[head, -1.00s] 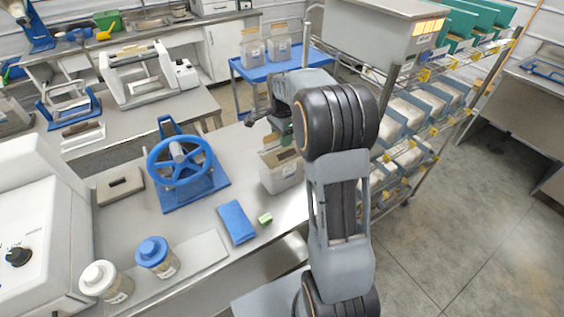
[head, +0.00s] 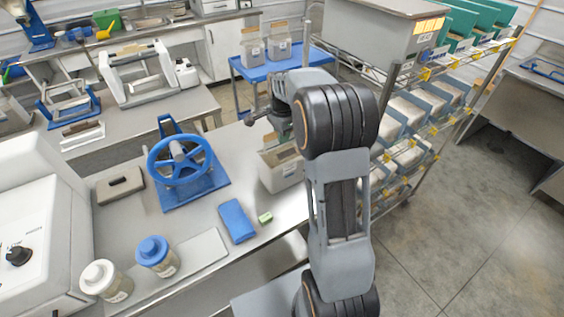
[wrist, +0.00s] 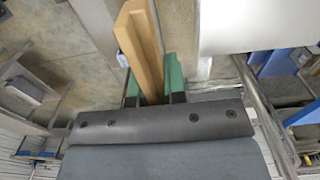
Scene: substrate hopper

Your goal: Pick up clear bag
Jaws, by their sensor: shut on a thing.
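The clear bag (head: 281,172) has pale contents and a tan top strip. In the head view it is upright at the right end of the steel bench, partly hidden by my arm. My gripper (wrist: 153,88) is above it, its fingertips mostly hidden in the head view. In the wrist view the green-padded fingers are shut on the tan strip (wrist: 139,42), one on each side. I cannot tell whether the bag's base touches the bench.
A blue hand-wheel device (head: 180,165), a blue cloth-like block (head: 237,221) and a small green block (head: 265,217) are on the bench (head: 205,215). A wire rack (head: 440,130) with bins stands close at right. A blue cart (head: 262,72) with similar bags is behind.

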